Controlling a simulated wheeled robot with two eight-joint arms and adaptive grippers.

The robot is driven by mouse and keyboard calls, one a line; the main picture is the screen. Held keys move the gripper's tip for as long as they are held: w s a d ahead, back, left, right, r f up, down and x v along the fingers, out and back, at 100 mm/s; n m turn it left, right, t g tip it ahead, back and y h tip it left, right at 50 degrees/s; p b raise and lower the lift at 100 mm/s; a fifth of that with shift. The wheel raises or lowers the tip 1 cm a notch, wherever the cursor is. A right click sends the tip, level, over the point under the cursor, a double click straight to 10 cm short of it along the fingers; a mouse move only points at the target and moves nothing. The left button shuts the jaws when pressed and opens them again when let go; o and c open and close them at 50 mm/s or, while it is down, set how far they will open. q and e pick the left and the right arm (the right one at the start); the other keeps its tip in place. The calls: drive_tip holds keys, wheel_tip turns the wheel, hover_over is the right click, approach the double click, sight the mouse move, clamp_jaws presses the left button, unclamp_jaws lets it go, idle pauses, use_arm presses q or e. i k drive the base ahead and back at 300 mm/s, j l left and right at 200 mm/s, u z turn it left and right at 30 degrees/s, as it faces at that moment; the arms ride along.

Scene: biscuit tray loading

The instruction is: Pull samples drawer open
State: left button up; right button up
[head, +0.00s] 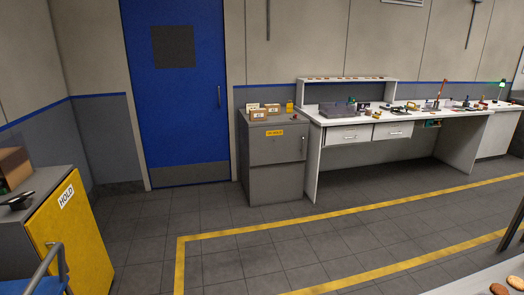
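Neither of my grippers is in view. Across the room a long white workbench (312,165) stands against the wall. Under its top are two white drawer fronts with handles, a left drawer (348,135) and a right drawer (393,131). Both look closed. Farther right under the top is a small dark opening with coloured things (432,124), too small to make out. No label on the drawers can be read from here, so I cannot tell which is the samples drawer.
A grey cabinet (278,180) with boxes on top stands left of the bench, beside a closed blue door (175,110). A yellow HOLD cabinet (75,240) is near left. A pale surface with biscuits (500,288) is at lower right. The floor between, with yellow lines (320,220), is clear.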

sight(353, 133)
drive_tip(key=i+z, duration=0.15)
drive_tip(key=i, duration=0.5)
drive_tip(key=i+j+z, duration=0.15)
drive_tip(key=i, duration=0.5)
drive_tip(key=i+j+z, duration=0.15)
drive_tip(key=i, duration=0.45)
drive_tip(key=i+l+z, duration=0.25)
drive_tip(key=i, duration=0.4)
drive_tip(key=i+z, duration=0.25)
drive_tip(key=i, duration=0.4)
drive_tip(key=i+j+z, duration=0.25)
drive_tip(key=i, duration=0.4)
drive_tip(key=i+j+z, duration=0.1)
drive_tip(key=i+z, duration=0.15)
drive_tip(key=i, duration=0.85)
drive_tip(key=i+l+u, duration=0.1)
drive_tip(key=i, duration=0.35)
